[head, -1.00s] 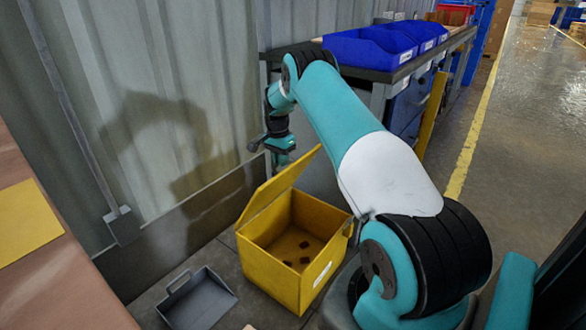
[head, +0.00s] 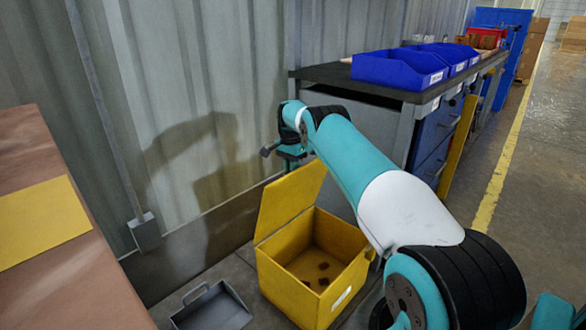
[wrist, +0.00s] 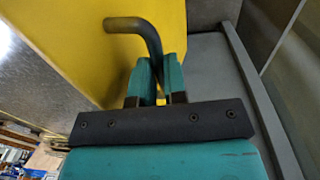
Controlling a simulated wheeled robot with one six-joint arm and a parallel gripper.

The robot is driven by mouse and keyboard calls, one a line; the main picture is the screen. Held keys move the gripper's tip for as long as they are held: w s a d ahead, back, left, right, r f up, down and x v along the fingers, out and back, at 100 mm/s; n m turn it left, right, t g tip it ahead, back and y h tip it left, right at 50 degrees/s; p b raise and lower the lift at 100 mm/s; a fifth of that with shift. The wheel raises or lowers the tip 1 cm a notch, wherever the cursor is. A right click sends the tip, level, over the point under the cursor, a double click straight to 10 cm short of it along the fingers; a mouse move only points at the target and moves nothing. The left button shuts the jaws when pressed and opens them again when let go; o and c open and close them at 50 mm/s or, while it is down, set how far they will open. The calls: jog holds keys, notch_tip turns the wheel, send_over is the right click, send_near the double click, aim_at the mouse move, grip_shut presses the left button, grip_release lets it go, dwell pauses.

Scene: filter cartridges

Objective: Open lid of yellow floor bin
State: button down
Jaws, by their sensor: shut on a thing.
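The yellow floor bin (head: 300,288) stands on the floor by the wall, with dark bits on its bottom. Its yellow lid (head: 288,203) stands raised, about upright, along the bin's far left side, so the inside shows. In the wrist view the lid (wrist: 90,50) fills the upper left, with a dark bent handle (wrist: 138,26) on it. My gripper (wrist: 158,80) is shut on the lid handle, whose lower end runs between the fingers.
A grey dustpan (head: 211,306) lies on the floor left of the bin. A workbench (head: 385,88) with blue trays (head: 400,69) stands behind my arm. A brown surface with a yellow sheet (head: 40,222) is at the left. The corrugated wall is close behind the lid.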

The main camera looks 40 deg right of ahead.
jog(key=shift+s+a+f, duration=0.1)
jog(key=shift+a+f, duration=0.05)
jog(key=shift+f, duration=0.35)
jog(key=c, duration=1.3)
grip_release()
jog(key=shift+f, duration=0.1)
jog(key=shift+o, duration=0.7)
jog(key=shift+r, duration=0.35)
notch_tip(320, 180, up, 12)
jog(key=w+p, duration=0.1)
jog(key=p, duration=0.6)
jog(key=shift+f, duration=0.2)
